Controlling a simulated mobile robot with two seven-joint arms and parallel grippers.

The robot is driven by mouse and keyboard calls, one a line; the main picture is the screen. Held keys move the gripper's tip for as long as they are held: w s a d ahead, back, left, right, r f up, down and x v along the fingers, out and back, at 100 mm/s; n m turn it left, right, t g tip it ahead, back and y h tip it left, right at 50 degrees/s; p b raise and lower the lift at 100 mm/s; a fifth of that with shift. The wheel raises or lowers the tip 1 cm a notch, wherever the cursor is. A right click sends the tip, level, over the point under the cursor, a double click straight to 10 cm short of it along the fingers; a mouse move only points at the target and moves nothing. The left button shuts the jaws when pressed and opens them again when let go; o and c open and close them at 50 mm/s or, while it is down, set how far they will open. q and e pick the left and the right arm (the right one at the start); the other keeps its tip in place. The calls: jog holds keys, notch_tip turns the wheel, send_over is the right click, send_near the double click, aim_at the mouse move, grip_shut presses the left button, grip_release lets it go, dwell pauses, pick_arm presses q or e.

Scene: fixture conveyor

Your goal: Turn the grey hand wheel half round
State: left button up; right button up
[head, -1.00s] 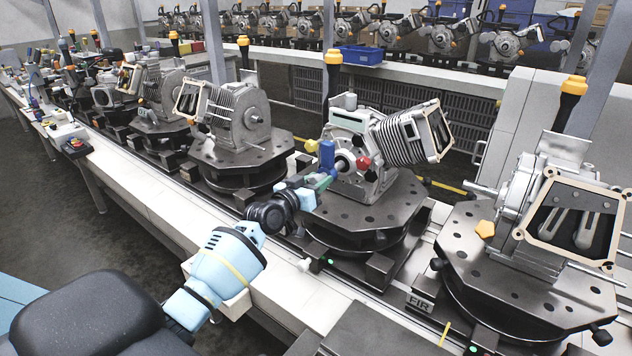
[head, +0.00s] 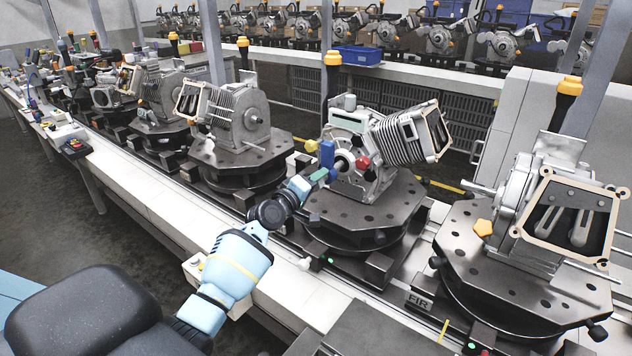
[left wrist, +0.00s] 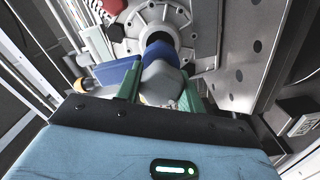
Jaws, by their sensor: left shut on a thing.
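My left gripper (head: 322,175) reaches the front of the engine on the middle turntable in the head view. In the left wrist view its two green fingers (left wrist: 160,92) are closed on both sides of a grey lobed piece, which I take to be the grey hand wheel (left wrist: 160,76). Blue parts show beside and behind this piece, and a round metal flange lies beyond it. In the head view the fingers and the coloured parts hide most of the wheel. My right gripper is in neither view.
A blue block (head: 327,153), a red knob (head: 362,163) and a yellow knob (head: 311,146) sit close around the grip. The finned cylinder (head: 400,138) juts out to the right. Other engines on turntables stand on both sides along the conveyor.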

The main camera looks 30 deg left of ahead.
pick_arm(q)
jog(key=n, duration=1.2)
jog(key=shift+f+n, duration=0.1)
jog(key=shift+n, duration=0.3)
dwell(0.3)
jog(key=o, duration=1)
jog(key=shift+s, duration=0.1)
jog(key=s, duration=0.7)
jog(key=shift+s+a, duration=0.3)
jog(key=shift+s, duration=0.05)
